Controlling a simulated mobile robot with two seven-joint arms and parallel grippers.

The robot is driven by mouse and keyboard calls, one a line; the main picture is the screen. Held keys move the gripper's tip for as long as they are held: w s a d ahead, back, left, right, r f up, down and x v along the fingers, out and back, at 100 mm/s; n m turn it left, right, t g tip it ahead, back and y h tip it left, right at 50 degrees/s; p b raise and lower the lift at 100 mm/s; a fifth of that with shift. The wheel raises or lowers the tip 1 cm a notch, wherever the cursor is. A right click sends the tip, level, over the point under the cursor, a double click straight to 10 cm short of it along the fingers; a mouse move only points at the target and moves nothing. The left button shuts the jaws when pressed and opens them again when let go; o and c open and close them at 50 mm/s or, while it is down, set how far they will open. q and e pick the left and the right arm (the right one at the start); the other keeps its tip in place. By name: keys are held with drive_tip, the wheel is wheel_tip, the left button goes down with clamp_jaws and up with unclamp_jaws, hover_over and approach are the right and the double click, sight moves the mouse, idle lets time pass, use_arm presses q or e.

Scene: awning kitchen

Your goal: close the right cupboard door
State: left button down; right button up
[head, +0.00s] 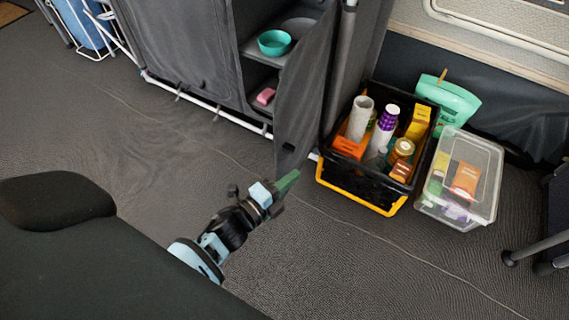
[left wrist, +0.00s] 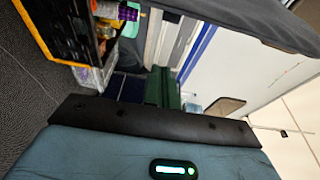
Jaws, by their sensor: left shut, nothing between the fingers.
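The right cupboard door (head: 303,92) is a dark grey fabric panel that stands open, swung out toward me from the grey cupboard (head: 185,50). Through the opening show shelves with a teal bowl (head: 274,42) and a pink item (head: 265,96). My left gripper (head: 289,181), with green fingers, is shut and empty. In the head view it appears just below the door's lower end; whether it touches the door cannot be told. My right gripper is not in view.
A black and yellow crate (head: 334,176) of bottles and boxes stands right of the door. A clear lidded box (head: 485,208) and a teal bag (head: 447,99) are beside it. The floor (head: 190,150) in front of the cupboard's left side is clear.

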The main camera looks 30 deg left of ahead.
use_arm(q)
drive_tip(key=w+a+b, duration=0.1)
drive_tip(key=w+a, duration=0.1)
drive_tip(key=w, duration=0.4)
drive_tip(key=shift+b, duration=0.35)
drive_tip(key=shift+a, duration=0.15)
